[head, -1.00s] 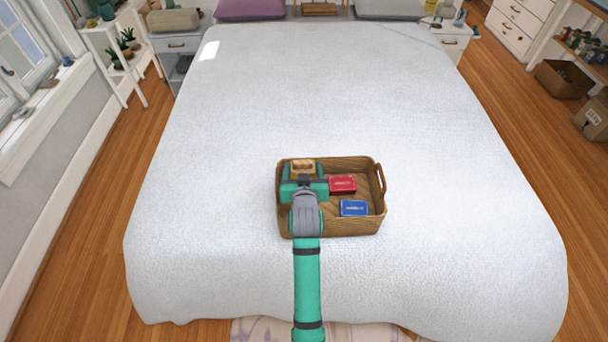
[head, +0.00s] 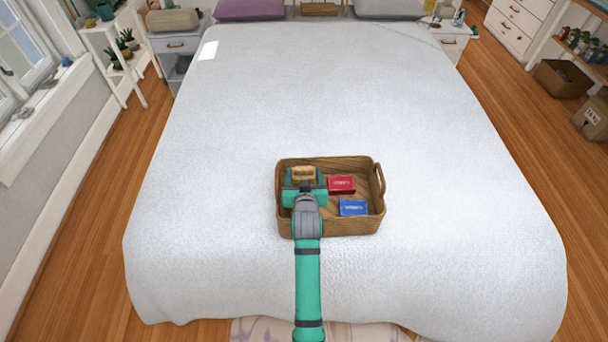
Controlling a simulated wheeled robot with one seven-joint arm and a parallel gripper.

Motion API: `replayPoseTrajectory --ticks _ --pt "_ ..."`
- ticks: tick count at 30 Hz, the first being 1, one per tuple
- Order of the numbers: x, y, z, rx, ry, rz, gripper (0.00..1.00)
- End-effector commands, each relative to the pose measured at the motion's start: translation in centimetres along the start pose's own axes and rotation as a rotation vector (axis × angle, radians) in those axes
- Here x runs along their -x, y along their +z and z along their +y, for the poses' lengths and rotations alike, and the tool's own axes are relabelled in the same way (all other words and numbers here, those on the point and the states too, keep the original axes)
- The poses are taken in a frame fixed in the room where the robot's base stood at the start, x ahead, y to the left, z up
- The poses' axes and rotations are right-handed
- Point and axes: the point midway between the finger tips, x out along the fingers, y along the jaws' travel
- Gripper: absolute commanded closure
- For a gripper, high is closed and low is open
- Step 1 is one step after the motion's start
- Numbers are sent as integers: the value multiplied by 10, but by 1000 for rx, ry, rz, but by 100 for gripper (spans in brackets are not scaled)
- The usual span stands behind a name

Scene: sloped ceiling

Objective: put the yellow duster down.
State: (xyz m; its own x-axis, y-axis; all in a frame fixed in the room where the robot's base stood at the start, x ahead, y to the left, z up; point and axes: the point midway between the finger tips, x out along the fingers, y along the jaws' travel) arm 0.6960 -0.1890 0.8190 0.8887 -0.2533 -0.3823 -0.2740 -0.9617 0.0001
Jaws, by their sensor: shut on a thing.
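The yellow duster (head: 303,172) is a small tan-yellow block at the back left inside a brown wicker basket (head: 350,226). My gripper (head: 304,180) is shut on it, with its teal body on the near side of the duster. The gripper and wrist hide the left front part of the basket's inside. I cannot tell whether the duster touches the basket floor.
A red box (head: 341,184) and a blue box (head: 353,208) lie in the basket, right of my gripper. The basket stands on a wide bed (head: 300,100) with a white cover, which is clear around it. A handle rises at the basket's right end.

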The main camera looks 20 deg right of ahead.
Motion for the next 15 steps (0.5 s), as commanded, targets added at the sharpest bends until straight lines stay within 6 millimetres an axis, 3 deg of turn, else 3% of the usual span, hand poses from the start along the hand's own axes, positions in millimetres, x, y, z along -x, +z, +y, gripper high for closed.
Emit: replayPoseTrajectory --ticks 11,12,14,15 --pt "-3 8 1 0 1 0 57" --pt "-3 8 1 -1 1 -1 32" --pt "-3 8 1 -1 1 -1 17" --pt "-3 8 1 -1 2 -1 15"
